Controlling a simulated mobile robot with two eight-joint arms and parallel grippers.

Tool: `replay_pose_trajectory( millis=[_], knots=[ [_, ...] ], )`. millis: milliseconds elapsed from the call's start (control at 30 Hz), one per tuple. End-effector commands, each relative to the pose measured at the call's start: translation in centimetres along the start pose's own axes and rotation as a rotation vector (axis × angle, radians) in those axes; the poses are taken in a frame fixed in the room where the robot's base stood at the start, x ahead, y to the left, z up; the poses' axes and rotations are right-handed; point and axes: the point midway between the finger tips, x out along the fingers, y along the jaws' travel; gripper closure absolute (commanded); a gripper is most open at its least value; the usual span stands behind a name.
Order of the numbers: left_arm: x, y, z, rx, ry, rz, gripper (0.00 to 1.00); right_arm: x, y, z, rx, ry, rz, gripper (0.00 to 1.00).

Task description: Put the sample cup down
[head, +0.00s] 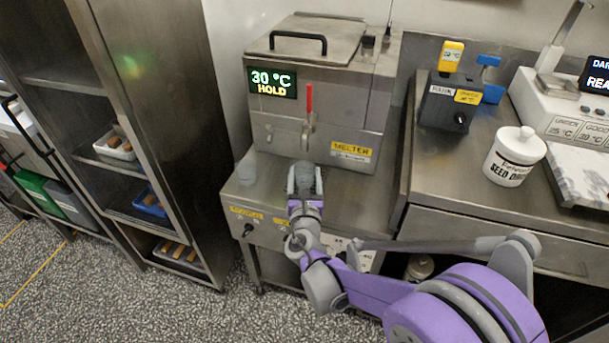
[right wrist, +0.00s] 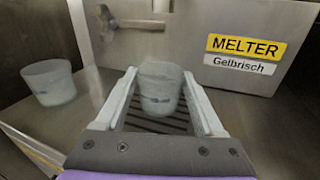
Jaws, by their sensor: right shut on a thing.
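My right gripper (head: 305,181) is shut on a small translucent cup, the sample cup (right wrist: 160,90), which stands upright between the two fingers in the right wrist view. Dark marking shows on the cup's front. In the head view the gripper is in front of the melter, over the steel ledge (head: 268,193), and largely hides the cup. I cannot tell whether the cup's base touches the ledge. My left gripper is in neither view.
A second translucent cup (head: 247,170) stands on the ledge to the left; it also shows in the right wrist view (right wrist: 50,82). The melter (head: 350,115) rises behind, with a tap (right wrist: 120,28) and red handle (head: 309,97). A white seed jar (head: 514,156) stands on the right counter.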

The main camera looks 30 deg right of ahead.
Motion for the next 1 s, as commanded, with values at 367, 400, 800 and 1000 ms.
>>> replay_pose_trajectory(
  millis=[367,400,800,1000],
  knots=[
    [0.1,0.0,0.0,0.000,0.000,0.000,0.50,0.0,0.0,-0.1,0.000,0.000,0.000,0.00],
    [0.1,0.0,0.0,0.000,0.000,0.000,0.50,0.0,0.0,-0.1,0.000,0.000,0.000,0.00],
    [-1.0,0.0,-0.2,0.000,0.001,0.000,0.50,-5.2,0.1,0.3,0.001,0.001,0.004,0.00],
    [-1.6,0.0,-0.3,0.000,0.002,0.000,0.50,-9.3,0.1,0.3,0.002,0.001,0.003,0.00]
  ],
)
